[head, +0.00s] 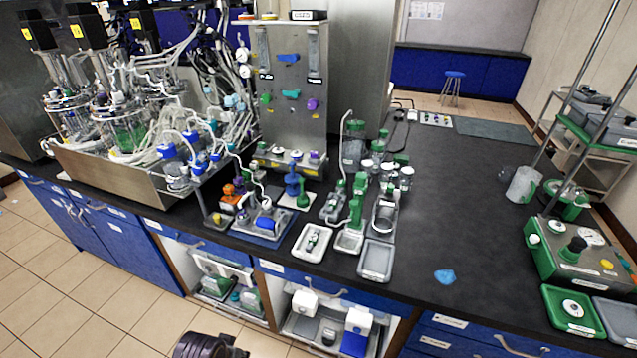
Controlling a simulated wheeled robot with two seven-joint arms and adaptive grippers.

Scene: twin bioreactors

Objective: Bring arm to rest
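Neither of my grippers shows clearly in the head view. A dark rounded part at the bottom edge, left of centre, looks like a piece of my own arm. It is cut off by the frame, and no fingers are visible on it. It appears in front of the open lower cabinets, apart from the bench top. Nothing is seen held.
The black bench (455,215) crosses the view. Glass bioreactors (120,125) stand in a steel tray at left. A steel panel (290,85), small trays (376,261) and bottles fill the middle. A green-based device (575,255) stands at right. The bench's right middle is mostly clear.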

